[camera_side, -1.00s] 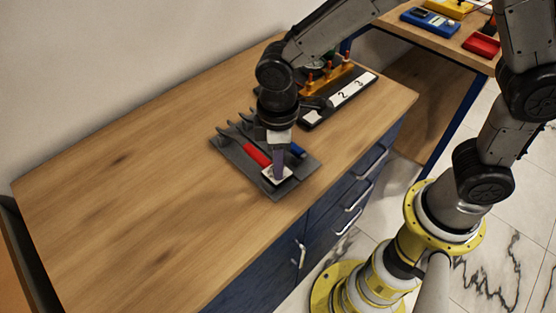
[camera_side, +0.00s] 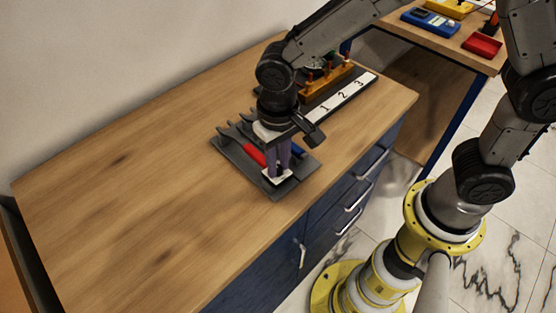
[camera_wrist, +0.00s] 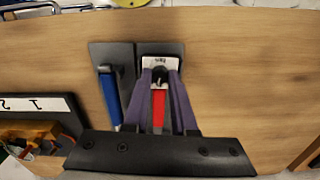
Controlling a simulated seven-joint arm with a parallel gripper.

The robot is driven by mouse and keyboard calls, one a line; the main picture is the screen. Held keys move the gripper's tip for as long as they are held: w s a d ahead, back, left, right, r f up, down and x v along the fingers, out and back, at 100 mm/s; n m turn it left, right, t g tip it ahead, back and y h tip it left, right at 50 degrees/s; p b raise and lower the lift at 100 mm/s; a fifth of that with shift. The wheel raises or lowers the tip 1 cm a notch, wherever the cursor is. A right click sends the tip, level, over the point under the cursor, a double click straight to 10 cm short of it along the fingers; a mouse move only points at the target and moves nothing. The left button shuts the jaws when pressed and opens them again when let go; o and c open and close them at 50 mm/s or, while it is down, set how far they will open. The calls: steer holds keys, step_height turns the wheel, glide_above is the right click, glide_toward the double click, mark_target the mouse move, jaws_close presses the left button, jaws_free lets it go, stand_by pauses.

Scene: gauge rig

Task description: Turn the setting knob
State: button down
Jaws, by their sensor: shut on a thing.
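The setting knob (camera_wrist: 160,74) is small and black. It sits on a white labelled plate (camera_wrist: 161,62), which also shows in the side view (camera_side: 270,179) at the near end of a dark grey tray. My gripper (camera_side: 277,172) points straight down over this plate. In the wrist view its two purple fingers (camera_wrist: 160,80) stand on either side of the knob and are shut on it. The fingers hide part of the knob, and its pointer direction cannot be read.
A red handle (camera_wrist: 158,108) lies beside the knob, and a blue handle (camera_wrist: 110,100) lies in the neighbouring slot. Behind stand a strip numbered 1, 2, 3 (camera_side: 342,97) and an orange rack with pegs (camera_side: 328,82). The wooden top (camera_side: 120,200) is clear to the left.

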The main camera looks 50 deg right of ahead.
mark_target(278, 168)
steer(key=m, duration=0.4)
steer(key=shift+m, duration=0.4)
stand_by(0.4)
steer(key=c, duration=0.7)
jaws_free()
steer(key=shift+r, duration=0.1)
step_height(278, 168, up, 14)
